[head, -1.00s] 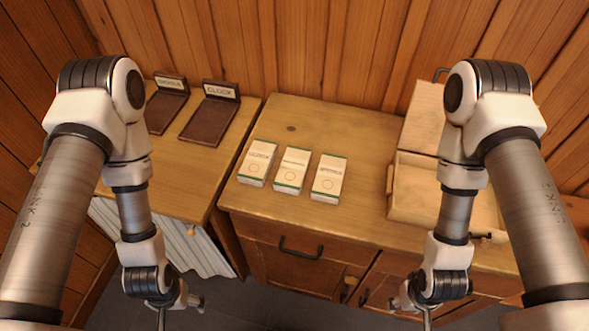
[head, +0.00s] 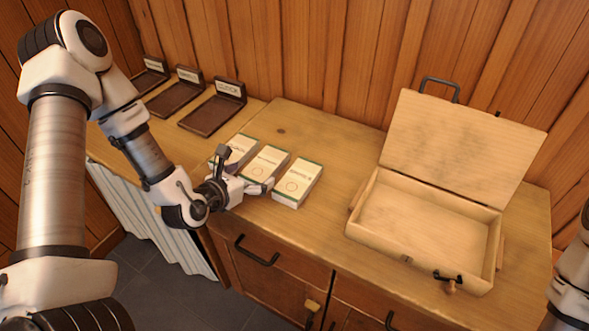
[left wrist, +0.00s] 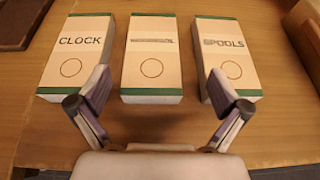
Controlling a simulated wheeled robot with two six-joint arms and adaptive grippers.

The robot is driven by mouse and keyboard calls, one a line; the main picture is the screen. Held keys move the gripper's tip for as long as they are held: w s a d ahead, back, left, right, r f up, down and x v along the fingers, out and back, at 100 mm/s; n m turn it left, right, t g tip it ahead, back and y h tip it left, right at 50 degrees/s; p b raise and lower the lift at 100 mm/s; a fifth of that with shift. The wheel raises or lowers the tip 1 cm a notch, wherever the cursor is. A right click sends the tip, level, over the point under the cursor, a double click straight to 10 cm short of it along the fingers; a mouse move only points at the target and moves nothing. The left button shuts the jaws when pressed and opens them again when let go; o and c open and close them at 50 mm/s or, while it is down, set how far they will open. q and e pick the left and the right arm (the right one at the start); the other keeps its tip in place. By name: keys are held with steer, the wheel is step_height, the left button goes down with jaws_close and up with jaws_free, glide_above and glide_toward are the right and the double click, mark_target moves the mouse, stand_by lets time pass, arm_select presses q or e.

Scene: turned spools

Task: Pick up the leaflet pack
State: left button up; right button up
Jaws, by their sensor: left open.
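Three white packs with green end bands lie side by side on the wooden counter: the CLOCK pack (left wrist: 76,56), a middle pack (left wrist: 151,58) whose small label I cannot read, and the SPOOLS pack (left wrist: 228,58). In the head view they are the left pack (head: 240,147), middle pack (head: 267,163) and right pack (head: 298,184). My left gripper (head: 243,172) is open and empty at their near ends. In the left wrist view its fingers (left wrist: 158,92) are spread on either side of the middle pack's near end. My right gripper is out of view.
An open wooden case (head: 420,222) with raised lid stands on the counter at the right, empty inside. Dark labelled trays (head: 212,115) stand at the back left. A wooden wall closes off the back. Clear counter lies between packs and case.

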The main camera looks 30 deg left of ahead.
mark_target(263, 165)
arm_select(q)
steer(key=shift+w+a+f, duration=0.15)
steer(key=shift+w+f, duration=0.1)
steer(key=shift+w, duration=0.2)
steer(key=shift+w+a+f, duration=0.1)
steer(key=shift+w+f, duration=0.1)
steer(key=shift+w, duration=0.25)
steer(key=shift+w+a, duration=0.15)
steer(key=shift+w, duration=0.2)
steer(key=x, duration=0.5)
steer(key=shift+f, duration=0.2)
steer(key=shift+s+r, duration=0.15)
steer(key=shift+s, duration=0.05)
steer(key=shift+c, duration=0.4)
steer(key=shift+s, duration=0.1)
steer(key=c, duration=1.2)
